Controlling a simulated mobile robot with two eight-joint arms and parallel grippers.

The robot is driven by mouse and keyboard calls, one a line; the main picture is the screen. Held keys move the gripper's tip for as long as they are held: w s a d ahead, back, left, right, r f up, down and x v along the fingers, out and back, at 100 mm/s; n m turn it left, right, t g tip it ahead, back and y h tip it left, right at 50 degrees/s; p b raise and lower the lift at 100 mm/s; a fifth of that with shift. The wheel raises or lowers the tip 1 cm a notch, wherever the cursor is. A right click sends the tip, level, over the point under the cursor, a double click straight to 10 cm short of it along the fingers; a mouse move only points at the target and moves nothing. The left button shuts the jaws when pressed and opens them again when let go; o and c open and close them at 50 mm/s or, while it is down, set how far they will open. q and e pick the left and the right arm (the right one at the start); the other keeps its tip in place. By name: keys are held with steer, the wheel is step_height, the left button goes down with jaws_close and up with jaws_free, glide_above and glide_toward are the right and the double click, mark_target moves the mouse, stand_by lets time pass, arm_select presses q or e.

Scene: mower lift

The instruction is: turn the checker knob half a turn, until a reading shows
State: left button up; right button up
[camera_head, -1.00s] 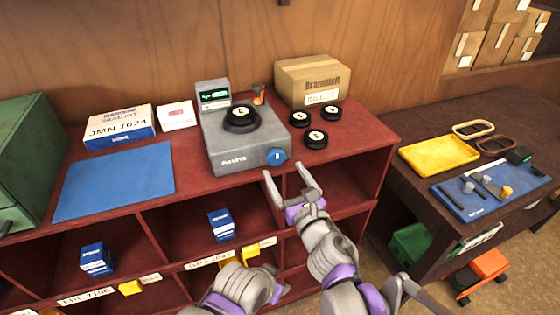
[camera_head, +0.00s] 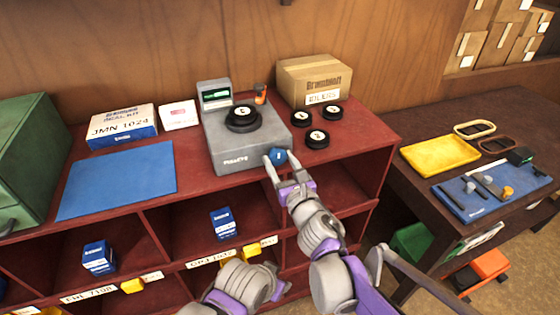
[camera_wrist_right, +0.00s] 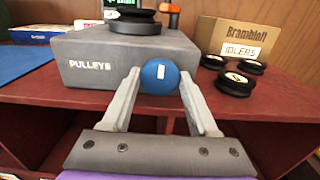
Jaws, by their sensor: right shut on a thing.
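The checker (camera_head: 231,155) is a grey box marked PULLEYS on the red shelf top. Its blue round knob (camera_wrist_right: 160,76) is on the front face, with a white mark standing close to upright; it also shows in the head view (camera_head: 278,156). A black pulley (camera_head: 242,117) sits on top of the checker. The small display (camera_head: 215,97) behind it has a lit green screen, too small to read. My right gripper (camera_head: 275,158) is shut on the knob, one finger on each side. My left gripper is out of view; part of my left arm shows at the bottom.
Several black idlers (camera_head: 318,139) lie right of the checker, before a cardboard box (camera_head: 315,77). A blue mat (camera_head: 117,182) lies clear on the left. An orange-topped item (camera_head: 261,94) stands behind the checker. A dark table (camera_head: 420,186) is at the right.

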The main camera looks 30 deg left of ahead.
steer(key=c, duration=0.4)
steer(key=shift+c, duration=0.2)
